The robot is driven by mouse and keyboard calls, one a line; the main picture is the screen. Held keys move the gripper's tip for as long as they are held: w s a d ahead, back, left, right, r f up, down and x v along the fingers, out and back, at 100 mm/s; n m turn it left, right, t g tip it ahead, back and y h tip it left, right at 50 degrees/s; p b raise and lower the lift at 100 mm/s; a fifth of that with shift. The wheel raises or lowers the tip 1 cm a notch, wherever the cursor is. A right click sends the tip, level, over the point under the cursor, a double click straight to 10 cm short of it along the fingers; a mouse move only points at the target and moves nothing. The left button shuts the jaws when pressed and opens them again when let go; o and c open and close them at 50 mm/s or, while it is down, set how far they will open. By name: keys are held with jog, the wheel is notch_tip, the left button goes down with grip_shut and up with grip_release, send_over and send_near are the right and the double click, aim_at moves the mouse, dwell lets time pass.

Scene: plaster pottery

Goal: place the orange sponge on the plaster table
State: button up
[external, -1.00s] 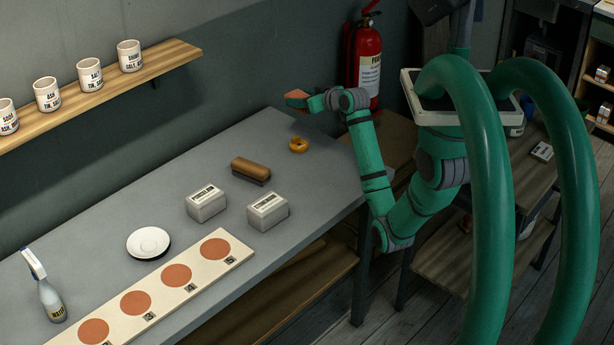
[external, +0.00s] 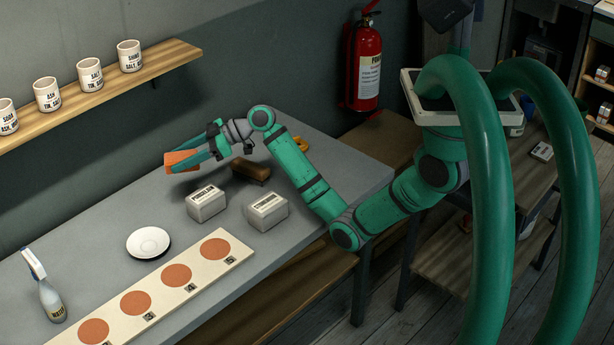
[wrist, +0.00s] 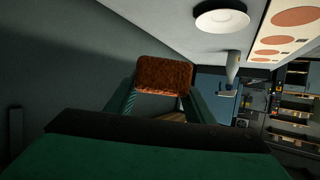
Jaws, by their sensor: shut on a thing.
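The orange sponge (external: 181,160) is held between the fingers of my gripper (external: 196,156), which is shut on it. In the external view the sponge shows over the back part of the grey table (external: 130,210), left of the brown roller-like block. It appears to be above the surface; the exact height is hard to tell. In the wrist view the sponge (wrist: 164,73) sits between the two green fingers, its broad rough face showing, with the table (wrist: 190,30) beyond it.
A brown block (external: 250,169), two grey-white labelled boxes (external: 206,203), a white saucer (external: 148,242), a board with orange discs (external: 170,280) and a spray bottle (external: 50,297) stand on the table. A wall shelf (external: 100,90) with cups hangs behind. The table's back left is clear.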

jog(key=s+a+r+n+g+h, duration=0.15)
jog(key=s+a+n+g, duration=0.25)
jog(key=s, duration=0.9)
jog(key=s+a+n+g+h, duration=0.2)
jog(key=s+a+n+g, duration=0.1)
jog(key=s, duration=0.9)
send_over(111, 264)
jog(key=d, duration=0.1)
jog(key=f, duration=1.2)
jog(key=shift+s+d+f, duration=0.2)
jog(key=shift+f, duration=0.1)
jog(key=shift+w+a+f, duration=0.15)
jog(key=shift+a+f, duration=0.6)
jog(key=shift+f, duration=1.75)
